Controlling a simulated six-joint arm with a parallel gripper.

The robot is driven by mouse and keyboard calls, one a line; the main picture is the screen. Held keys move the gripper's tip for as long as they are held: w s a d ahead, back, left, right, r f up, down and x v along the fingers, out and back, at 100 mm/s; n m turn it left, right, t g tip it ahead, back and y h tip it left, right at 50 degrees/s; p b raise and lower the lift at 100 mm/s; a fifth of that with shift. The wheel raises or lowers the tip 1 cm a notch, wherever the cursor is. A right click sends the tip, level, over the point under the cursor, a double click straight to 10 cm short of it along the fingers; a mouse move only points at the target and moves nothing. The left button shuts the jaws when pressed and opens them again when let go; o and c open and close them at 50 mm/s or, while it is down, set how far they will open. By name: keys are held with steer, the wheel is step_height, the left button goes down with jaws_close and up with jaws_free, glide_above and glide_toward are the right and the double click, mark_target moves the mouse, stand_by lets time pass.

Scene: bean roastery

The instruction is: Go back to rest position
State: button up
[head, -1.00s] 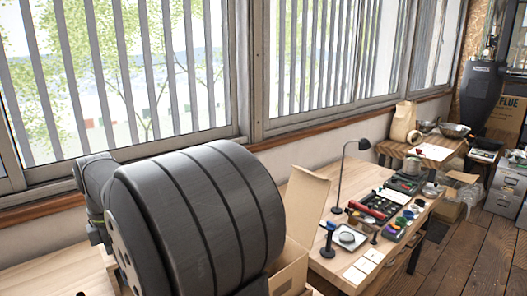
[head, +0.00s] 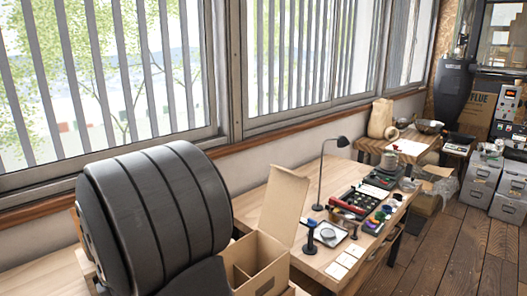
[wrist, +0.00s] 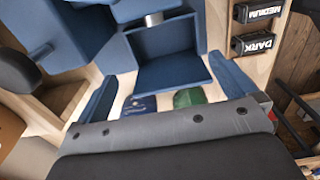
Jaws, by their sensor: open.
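My gripper (wrist: 162,70) shows in the wrist view, with its two blue fingers spread wide apart and nothing held between them. Its grey mounting band crosses the lower part of that view. A blue open-topped box shape (wrist: 172,78) lies beyond the fingers. A dark blue item (wrist: 139,104) and a green item (wrist: 188,97) show just in front of the band, partly hidden by it. In the head view a large dark rounded link of my arm fills the lower left; the gripper is not visible there.
An open cardboard box (head: 262,262) stands right beside my arm. The wooden workbench (head: 318,172) holds a black lamp (head: 322,180), a tool tray and small tools. Holders marked MEDIUM (wrist: 258,13) and DARK (wrist: 255,44) show in the wrist view.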

steer(key=shift+f, duration=1.2)
steer(key=shift+r, duration=0.1)
step_height(320, 180, up, 18)
steer(key=shift+s+a+f, duration=0.1)
steer(key=shift+a+f, duration=0.25)
steer(key=shift+a, duration=0.3)
steer(key=shift+a+f, duration=0.35)
steer(key=shift+a, duration=0.25)
steer(key=shift+s+a+f, duration=0.1)
steer(key=shift+a+f, duration=0.25)
steer(key=shift+a, duration=0.3)
steer(key=shift+w, duration=0.1)
